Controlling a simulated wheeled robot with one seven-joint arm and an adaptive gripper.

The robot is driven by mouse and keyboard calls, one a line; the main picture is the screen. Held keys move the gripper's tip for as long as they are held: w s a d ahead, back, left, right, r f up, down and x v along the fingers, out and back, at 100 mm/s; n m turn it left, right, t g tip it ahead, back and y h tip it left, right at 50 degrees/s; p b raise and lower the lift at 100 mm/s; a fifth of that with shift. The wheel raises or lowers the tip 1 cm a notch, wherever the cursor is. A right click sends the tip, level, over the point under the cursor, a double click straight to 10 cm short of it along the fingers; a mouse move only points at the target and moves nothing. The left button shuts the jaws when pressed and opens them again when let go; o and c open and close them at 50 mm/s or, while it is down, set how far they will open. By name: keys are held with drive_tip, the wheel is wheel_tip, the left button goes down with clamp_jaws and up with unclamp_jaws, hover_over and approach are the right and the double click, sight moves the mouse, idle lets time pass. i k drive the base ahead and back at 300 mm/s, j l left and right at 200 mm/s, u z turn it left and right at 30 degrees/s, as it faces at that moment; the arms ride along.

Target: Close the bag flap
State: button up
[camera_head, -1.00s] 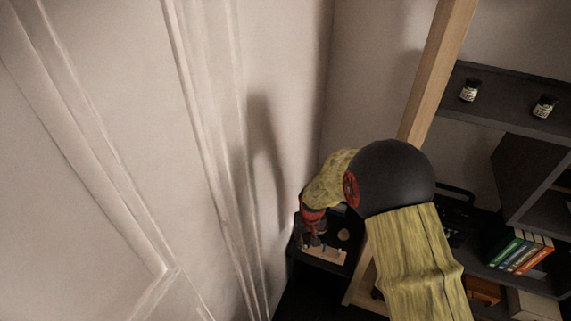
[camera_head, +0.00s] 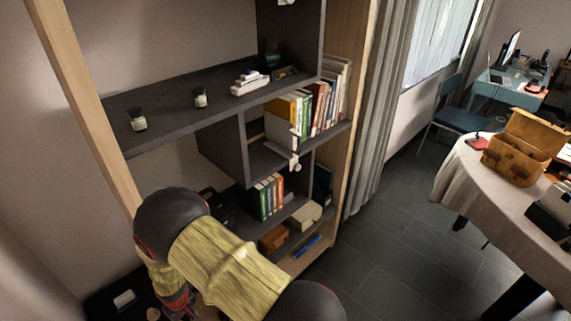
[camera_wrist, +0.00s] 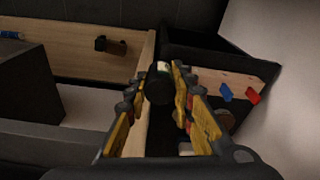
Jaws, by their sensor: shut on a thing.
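A brown leather bag (camera_head: 518,158) stands on a round table at the right of the head view. Its flap (camera_head: 538,128) is raised at the back, so the bag is open. My gripper (camera_wrist: 167,75) is shut on a small dark jar (camera_wrist: 160,84) with a pale label, seen between the fingers in the wrist view. In the head view my gripper (camera_head: 180,305) is at the lower left, partly cut off by the bottom edge, far from the bag. The jar cannot be made out there.
The round table (camera_head: 462,180) has a pale cloth and a dark object (camera_head: 550,213) near its right side. A dark shelf unit (camera_head: 165,105) with jars and books stands close to my arm. A blue chair (camera_head: 455,112) is behind the table. Grey floor (camera_head: 385,260) lies open between shelf and table.

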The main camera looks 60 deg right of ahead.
sight(504, 171)
drive_tip(key=l+z, duration=0.15)
drive_tip(key=z, duration=0.35)
drive_tip(key=l+z, duration=0.15)
drive_tip(key=z, duration=0.35)
drive_tip(key=i+l+z, duration=0.1)
drive_tip(key=z, duration=0.4)
drive_tip(key=i+l+z, duration=0.1)
drive_tip(key=z, duration=0.4)
drive_tip(key=i+l+z, duration=0.3)
drive_tip(key=i+z, duration=0.7)
drive_tip(key=i+j+z, duration=0.1)
drive_tip(key=i+z, duration=0.4)
drive_tip(key=i, duration=0.1)
